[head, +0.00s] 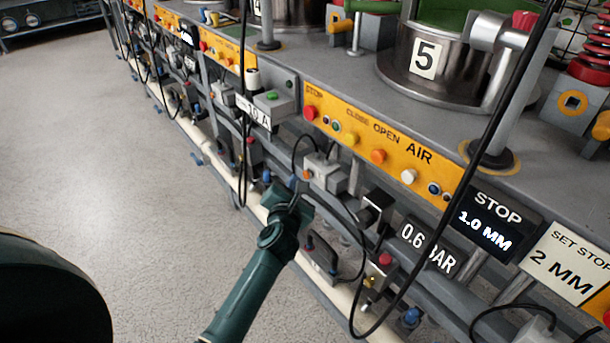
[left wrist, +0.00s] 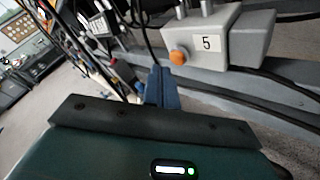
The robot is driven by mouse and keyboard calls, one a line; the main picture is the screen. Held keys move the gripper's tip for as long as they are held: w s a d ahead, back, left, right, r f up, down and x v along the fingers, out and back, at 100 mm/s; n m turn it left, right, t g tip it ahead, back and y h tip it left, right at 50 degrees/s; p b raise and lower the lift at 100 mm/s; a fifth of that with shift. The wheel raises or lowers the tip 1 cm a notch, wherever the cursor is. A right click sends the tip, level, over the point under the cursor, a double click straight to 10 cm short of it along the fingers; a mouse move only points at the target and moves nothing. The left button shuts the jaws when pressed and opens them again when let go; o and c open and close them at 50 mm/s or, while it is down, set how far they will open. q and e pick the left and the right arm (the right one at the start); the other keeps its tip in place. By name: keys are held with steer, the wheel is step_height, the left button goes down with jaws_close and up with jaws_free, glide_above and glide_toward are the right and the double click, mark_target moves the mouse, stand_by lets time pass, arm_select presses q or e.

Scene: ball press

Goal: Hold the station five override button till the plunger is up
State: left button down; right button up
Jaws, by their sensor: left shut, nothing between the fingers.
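The station five override button is the orange button (left wrist: 178,57) on a grey box (left wrist: 250,40) labelled 5 in the left wrist view. In the head view the small orange button (head: 308,173) shows on a grey box below the orange panel. My left gripper (left wrist: 160,78) is shut and empty, its blue fingertips just below and left of the button. I cannot tell whether they touch it. In the head view my left gripper (head: 293,190) is by that box. The steel cup of station five (head: 424,60) stands above. I cannot make out its plunger. My right gripper is not in view.
The orange panel (head: 385,150) holds several buttons. Displays read 0.6 BAR (head: 428,245) and STOP 1.0 MM (head: 490,225); a plate (head: 568,265) reads SET STOP 2 MM. Black cables hang in front of the bench. The floor (head: 110,180) at left is clear.

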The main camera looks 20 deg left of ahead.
arm_select(q)
steer(key=shift+w, duration=0.1)
steer(key=shift+w+d, duration=0.2)
steer(key=shift+w, duration=0.1)
steer(key=shift+w+d, duration=0.25)
steer(key=shift+w, duration=0.15)
stand_by(1.3)
steer(key=shift+s+r, duration=0.1)
steer(key=shift+s+a+p, duration=0.45)
steer(key=shift+s+p, duration=0.15)
steer(key=shift+s, duration=0.1)
